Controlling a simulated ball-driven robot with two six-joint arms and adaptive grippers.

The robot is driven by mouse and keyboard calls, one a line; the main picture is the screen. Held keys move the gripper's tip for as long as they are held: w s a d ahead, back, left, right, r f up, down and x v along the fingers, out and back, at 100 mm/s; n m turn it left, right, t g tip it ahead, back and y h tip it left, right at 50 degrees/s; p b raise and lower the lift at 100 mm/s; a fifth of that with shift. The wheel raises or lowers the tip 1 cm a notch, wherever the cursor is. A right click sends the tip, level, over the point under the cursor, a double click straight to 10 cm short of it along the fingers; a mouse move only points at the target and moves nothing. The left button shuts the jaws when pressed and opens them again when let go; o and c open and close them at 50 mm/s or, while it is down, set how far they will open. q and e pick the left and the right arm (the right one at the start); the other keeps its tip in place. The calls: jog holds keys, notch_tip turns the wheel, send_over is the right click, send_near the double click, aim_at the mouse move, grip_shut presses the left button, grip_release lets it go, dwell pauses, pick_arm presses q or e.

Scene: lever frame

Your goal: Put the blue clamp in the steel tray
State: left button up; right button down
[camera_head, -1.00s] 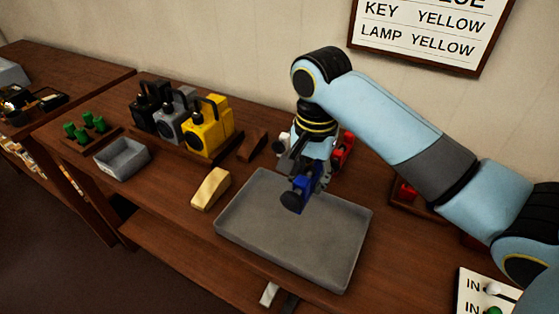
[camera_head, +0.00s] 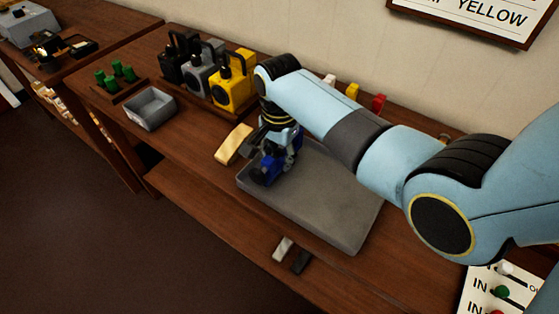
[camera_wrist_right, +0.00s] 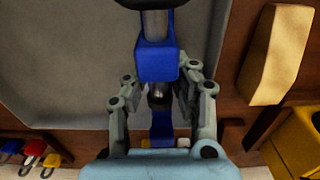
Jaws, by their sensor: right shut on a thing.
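The blue clamp (camera_head: 265,170) is in my right gripper (camera_head: 277,151), at the left end of the steel tray (camera_head: 330,215). In the right wrist view the blue clamp (camera_wrist_right: 156,62) sits between the two fingers of my right gripper (camera_wrist_right: 158,95), with the grey tray floor (camera_wrist_right: 60,70) behind it. I cannot tell whether the clamp touches the tray floor. The tray is otherwise empty where it shows; my right arm hides its far part. My left gripper is not in view.
A tan wedge-shaped block (camera_head: 233,145) lies close to the tray's left edge. Black, grey and yellow boxes with handles (camera_head: 232,85) stand behind it. A small grey bin (camera_head: 151,108) and green pegs (camera_head: 116,75) are further left. A sign (camera_head: 470,15) hangs on the wall.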

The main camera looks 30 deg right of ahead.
aim_at(279, 160)
jog(key=shift+w+f, duration=0.1)
jog(key=shift+f, duration=0.75)
jog(key=shift+f, duration=0.15)
jog(key=c, duration=1.1)
grip_release()
jog(key=shift+o, duration=0.2)
notch_tip(279, 160, up, 12)
jog(key=shift+p, duration=0.3)
